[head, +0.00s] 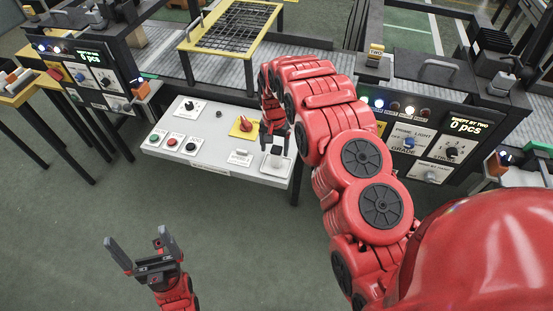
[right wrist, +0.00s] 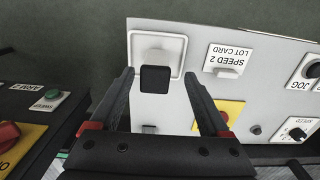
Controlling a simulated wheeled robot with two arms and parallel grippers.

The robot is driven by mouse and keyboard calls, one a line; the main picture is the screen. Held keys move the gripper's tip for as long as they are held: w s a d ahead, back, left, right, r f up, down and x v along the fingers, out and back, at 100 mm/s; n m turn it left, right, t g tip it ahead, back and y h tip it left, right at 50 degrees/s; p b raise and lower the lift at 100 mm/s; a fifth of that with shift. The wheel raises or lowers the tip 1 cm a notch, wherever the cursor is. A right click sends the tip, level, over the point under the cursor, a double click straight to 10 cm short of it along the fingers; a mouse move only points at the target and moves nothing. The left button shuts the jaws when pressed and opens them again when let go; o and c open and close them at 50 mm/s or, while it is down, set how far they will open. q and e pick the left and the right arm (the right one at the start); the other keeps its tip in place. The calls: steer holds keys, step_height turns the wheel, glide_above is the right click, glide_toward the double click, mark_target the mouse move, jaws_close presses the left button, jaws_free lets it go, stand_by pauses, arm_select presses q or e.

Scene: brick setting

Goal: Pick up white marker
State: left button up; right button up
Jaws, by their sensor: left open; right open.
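I cannot make out a clear white marker. A small block with a dark, square top (head: 276,152) stands in a white square holder (head: 287,170) at the right end of the grey control panel. In the right wrist view the dark block (right wrist: 155,80) sits in the white holder (right wrist: 135,45), between and beyond my fingertips. My right gripper (head: 275,132) is open above the panel, near the block; its fingers are partly hidden by my arm in the head view. In the right wrist view the right gripper (right wrist: 159,76) is empty. My left gripper (head: 140,240) is open and empty over the floor.
The panel (head: 215,172) carries several buttons, a yellow plate with a red knob (head: 244,126) and a lot card (head: 240,158). A yellow-framed grid table (head: 230,30) stands behind. Consoles flank the panel (head: 88,75), (head: 425,140). Open green floor lies in front.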

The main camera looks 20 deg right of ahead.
mark_target(277, 156)
steer(key=shift+s+d+f+p, duration=0.1)
steer(key=shift+s+f+p, duration=0.1)
steer(key=shift+f+p, duration=0.15)
steer(key=f, duration=0.1)
steer(key=f+p, duration=0.1)
steer(key=f, duration=0.1)
steer(key=shift+d, duration=0.25)
steer(key=shift+w+f+p, duration=0.1)
steer(key=shift+f+p, duration=0.2)
steer(key=shift+f, duration=0.1)
jaws_close()
